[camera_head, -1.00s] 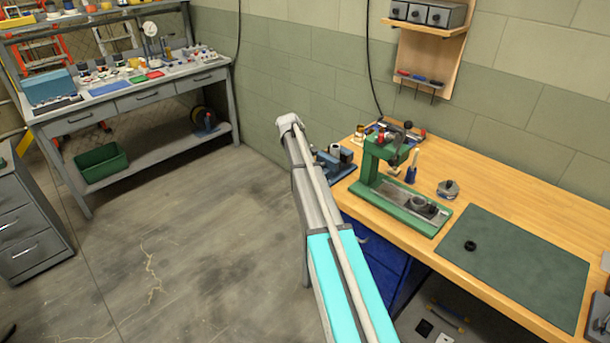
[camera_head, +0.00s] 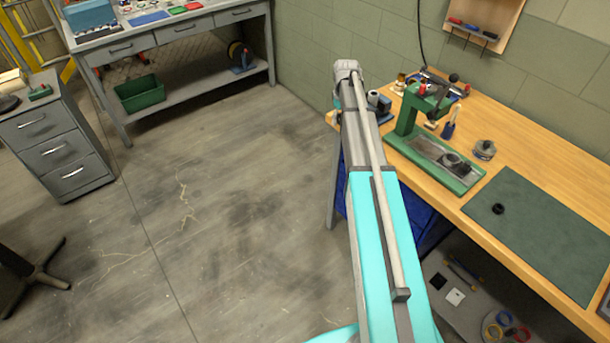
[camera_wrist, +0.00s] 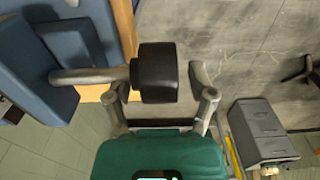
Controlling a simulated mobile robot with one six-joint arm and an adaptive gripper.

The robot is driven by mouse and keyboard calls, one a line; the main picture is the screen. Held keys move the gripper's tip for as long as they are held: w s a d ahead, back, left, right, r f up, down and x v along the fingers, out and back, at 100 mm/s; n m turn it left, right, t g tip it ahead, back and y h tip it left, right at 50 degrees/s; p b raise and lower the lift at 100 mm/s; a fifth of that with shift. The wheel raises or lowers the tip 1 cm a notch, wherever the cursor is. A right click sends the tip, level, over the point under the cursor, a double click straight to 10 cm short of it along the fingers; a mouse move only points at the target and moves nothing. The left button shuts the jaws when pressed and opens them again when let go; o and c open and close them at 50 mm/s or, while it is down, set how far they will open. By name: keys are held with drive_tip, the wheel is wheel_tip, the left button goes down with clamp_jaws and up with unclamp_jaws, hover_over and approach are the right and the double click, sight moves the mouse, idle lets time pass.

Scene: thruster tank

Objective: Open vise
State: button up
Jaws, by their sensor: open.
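The blue vise (camera_wrist: 40,60) fills the upper left of the wrist view. Its round metal screw shaft (camera_wrist: 90,75) ends in a black cylindrical knob (camera_wrist: 157,72). My gripper (camera_wrist: 160,86) is open, with one finger on each side of the knob; I cannot tell whether either finger touches it. In the head view, part of the vise (camera_head: 379,103) shows at the workbench's far left end, largely covered by my arm. My gripper is hidden there. The opening between the vise jaws is not clear.
The wooden workbench (camera_head: 545,150) carries a green arbor press (camera_head: 432,150), a round metal part (camera_head: 484,150) and a dark green mat (camera_head: 545,225) with a black ring (camera_head: 498,208). A grey drawer cabinet (camera_head: 60,145) stands left. The concrete floor (camera_head: 220,220) between is open.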

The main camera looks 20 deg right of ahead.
drive_tip(key=t, duration=0.2)
drive_tip(key=t+y+b, duration=0.1)
drive_tip(key=t, duration=0.1)
drive_tip(key=shift+s+y, duration=0.15)
drive_tip(key=shift+y, duration=0.15)
drive_tip(key=shift+r, duration=0.45)
drive_tip(key=p+v, duration=1.3)
drive_tip(key=v, duration=0.1)
drive_tip(key=s+a+f+m+g+b, duration=0.1)
drive_tip(key=s+a+f+g+b, duration=0.1)
drive_tip(key=s+a+f+b, duration=0.4)
drive_tip(key=s+a+f+m+g+h+b, duration=0.1)
drive_tip(key=s+a+f+b, duration=0.4)
drive_tip(key=s+a, duration=0.6)
drive_tip(key=shift+s+a+f+m+g+b, duration=0.35)
drive_tip(key=shift+a+f+m, duration=0.65)
drive_tip(key=shift+a, duration=1.65)
drive_tip(key=shift+f+n, duration=0.25)
drive_tip(key=shift+n, duration=0.05)
drive_tip(key=shift+w, duration=0.1)
